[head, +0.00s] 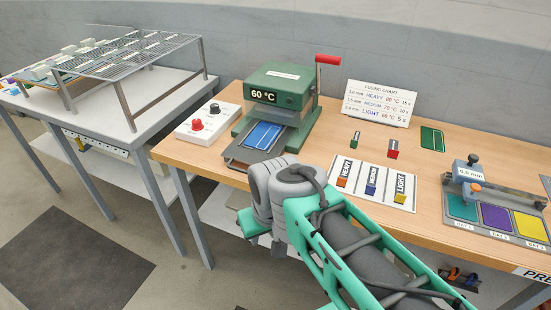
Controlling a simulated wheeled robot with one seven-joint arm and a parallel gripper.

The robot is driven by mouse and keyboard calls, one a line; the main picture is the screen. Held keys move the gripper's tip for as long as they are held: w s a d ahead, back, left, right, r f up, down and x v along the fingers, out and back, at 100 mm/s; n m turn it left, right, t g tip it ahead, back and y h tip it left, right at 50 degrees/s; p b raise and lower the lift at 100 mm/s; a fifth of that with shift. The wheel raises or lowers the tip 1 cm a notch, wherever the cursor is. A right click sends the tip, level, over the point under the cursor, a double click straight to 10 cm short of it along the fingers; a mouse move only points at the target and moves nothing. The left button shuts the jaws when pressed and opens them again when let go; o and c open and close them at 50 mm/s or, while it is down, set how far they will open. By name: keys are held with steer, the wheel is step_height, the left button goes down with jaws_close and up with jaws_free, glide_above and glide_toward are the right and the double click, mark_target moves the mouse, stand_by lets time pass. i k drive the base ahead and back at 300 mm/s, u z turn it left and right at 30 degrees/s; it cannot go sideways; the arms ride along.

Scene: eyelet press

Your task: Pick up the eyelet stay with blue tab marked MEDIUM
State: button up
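The eyelet stay marked MEDIUM (373,178) lies on a white board (403,205) on the wooden bench, with its blue tab at the near end. It is in the middle, between the HEAVY stay (345,170) with an orange tab and the LIGHT stay (401,187) with a yellow tab. My gripper (264,240) is in front of the bench's near edge, left of and nearer than the board, and apart from the stays. Its fingers are mostly hidden by my wrist, so I cannot tell whether it is open or shut.
A green press (283,82) showing 60 °C stands left of the board, with a blue piece (262,135) on its plate. A control box (209,123) is further left. A fusing chart (379,104) stands behind. Coloured trays (496,217) sit to the right. A wire rack (120,55) stands on the left table.

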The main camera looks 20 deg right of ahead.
mark_target(370, 188)
steer(key=u, duration=1.95)
steer(key=k, duration=1.6)
steer(key=z, duration=0.55)
